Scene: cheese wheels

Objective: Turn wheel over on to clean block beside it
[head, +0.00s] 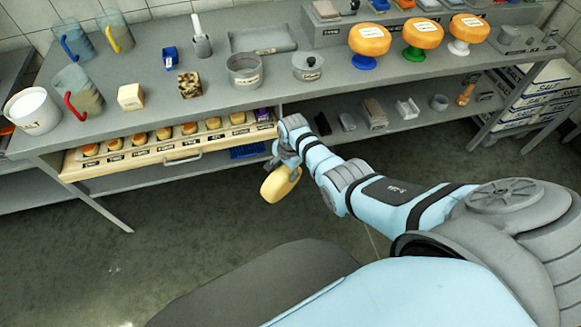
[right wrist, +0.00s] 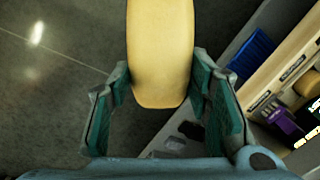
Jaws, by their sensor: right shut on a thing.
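My right gripper (head: 289,163) is shut on a pale yellow cheese wheel (head: 280,186) and holds it on edge in the air, in front of the shelf unit and above the floor. In the right wrist view the wheel (right wrist: 160,50) stands between the two green-padded fingers. Several small orange-topped wheels (head: 139,138) sit in a row on the pale wooden drawer (head: 100,172), with labels along its front. I cannot tell which piece is the clean block. My left gripper is not in view.
Large wheels (head: 370,38) stand on coloured stands at back right. The floor (head: 190,235) is clear.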

